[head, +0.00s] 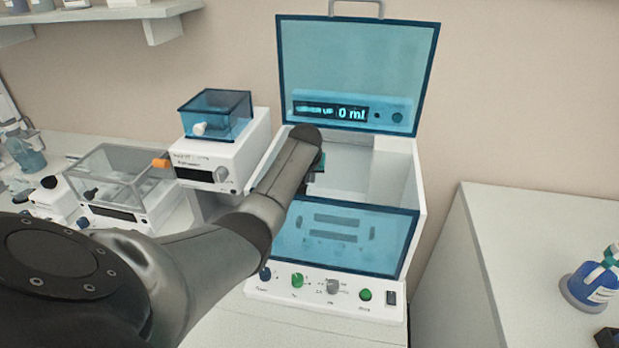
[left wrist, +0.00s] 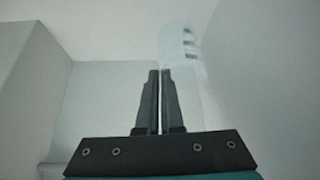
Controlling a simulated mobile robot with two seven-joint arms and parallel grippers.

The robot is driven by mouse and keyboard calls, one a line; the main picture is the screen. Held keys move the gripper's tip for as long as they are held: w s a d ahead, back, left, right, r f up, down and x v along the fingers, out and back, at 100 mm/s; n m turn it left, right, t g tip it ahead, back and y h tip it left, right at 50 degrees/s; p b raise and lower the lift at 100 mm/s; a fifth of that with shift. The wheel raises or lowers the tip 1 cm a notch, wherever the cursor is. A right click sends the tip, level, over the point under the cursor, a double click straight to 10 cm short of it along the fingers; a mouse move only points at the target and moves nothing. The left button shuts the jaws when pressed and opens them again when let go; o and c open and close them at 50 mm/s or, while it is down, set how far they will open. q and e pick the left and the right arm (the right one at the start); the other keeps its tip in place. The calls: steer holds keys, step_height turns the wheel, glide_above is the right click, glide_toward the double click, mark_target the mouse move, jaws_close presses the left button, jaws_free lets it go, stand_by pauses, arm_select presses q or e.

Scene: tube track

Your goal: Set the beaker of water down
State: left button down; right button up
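My left gripper (left wrist: 160,73) is inside the open white machine (head: 420,205), reaching in over its front window. In the left wrist view its two fingers are almost together, with a thin pale strip between them. A pale, see-through thing (left wrist: 188,45) with short dark marks stands right at the fingertips and runs down beside the right finger. It looks like the beaker, held by its thin wall, but its outline is faint. Any water in it cannot be made out. In the head view my left arm hides the gripper and what it holds. My right gripper is not in view.
The machine's blue lid (head: 355,65) stands open with a display reading 0 ml. Its blue front window (head: 340,240) and white inner walls surround the gripper closely. A blue-lidded device (head: 215,125) stands to the left.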

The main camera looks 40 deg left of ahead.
arm_select(q)
steer(key=shift+f, duration=0.1)
steer(key=c, duration=1.5)
jaws_free()
steer(key=o, duration=0.4)
steer(key=shift+s+d+r, duration=0.1)
steer(key=shift+r, duration=0.3)
steer(key=shift+p+v, duration=1.4)
steer(key=shift+v, duration=4.3)
